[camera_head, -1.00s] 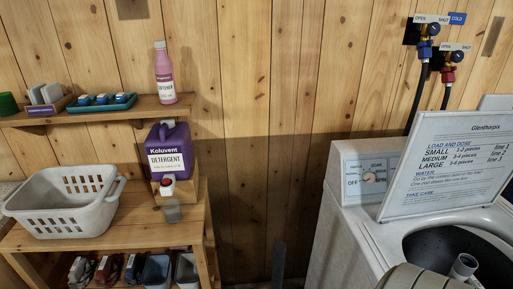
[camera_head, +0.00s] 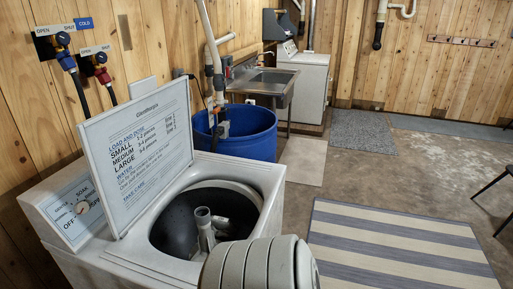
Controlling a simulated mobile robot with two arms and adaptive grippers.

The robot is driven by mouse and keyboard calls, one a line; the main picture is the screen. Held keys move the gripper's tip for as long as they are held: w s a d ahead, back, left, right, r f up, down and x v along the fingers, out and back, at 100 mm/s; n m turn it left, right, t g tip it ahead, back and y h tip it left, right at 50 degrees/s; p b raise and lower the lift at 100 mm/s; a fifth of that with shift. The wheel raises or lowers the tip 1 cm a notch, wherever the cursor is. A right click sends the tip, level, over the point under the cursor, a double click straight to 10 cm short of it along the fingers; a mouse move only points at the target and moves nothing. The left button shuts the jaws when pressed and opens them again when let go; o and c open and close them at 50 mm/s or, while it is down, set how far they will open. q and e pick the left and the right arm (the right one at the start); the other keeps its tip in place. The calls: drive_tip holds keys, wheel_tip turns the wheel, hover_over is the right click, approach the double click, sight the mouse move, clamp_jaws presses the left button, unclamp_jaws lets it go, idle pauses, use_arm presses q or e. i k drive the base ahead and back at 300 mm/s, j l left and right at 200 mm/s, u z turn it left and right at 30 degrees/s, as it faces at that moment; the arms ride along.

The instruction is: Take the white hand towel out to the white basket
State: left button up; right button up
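No white hand towel shows in the head view, and the white basket is out of view. The top-loading washer (camera_head: 245,172) stands in the left foreground with its lid (camera_head: 138,150) raised. Its dark round tub (camera_head: 175,220) is open, with a grey upright post (camera_head: 204,222) in the middle. No towel can be made out in the visible part of the tub; its near side is partly hidden. A pale ribbed rounded form (camera_head: 257,268) covers the washer's near right corner. Neither of my grippers can be made out.
A blue barrel (camera_head: 250,135) stands behind the washer, with a metal sink (camera_head: 265,83) and a second white machine (camera_head: 305,75) farther back. A striped rug (camera_head: 395,250) lies on the concrete floor (camera_head: 420,170) at right. A dark chair (camera_head: 492,190) is at the right edge.

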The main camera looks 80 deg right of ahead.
sight(221, 226)
drive_tip(key=z, duration=2.35)
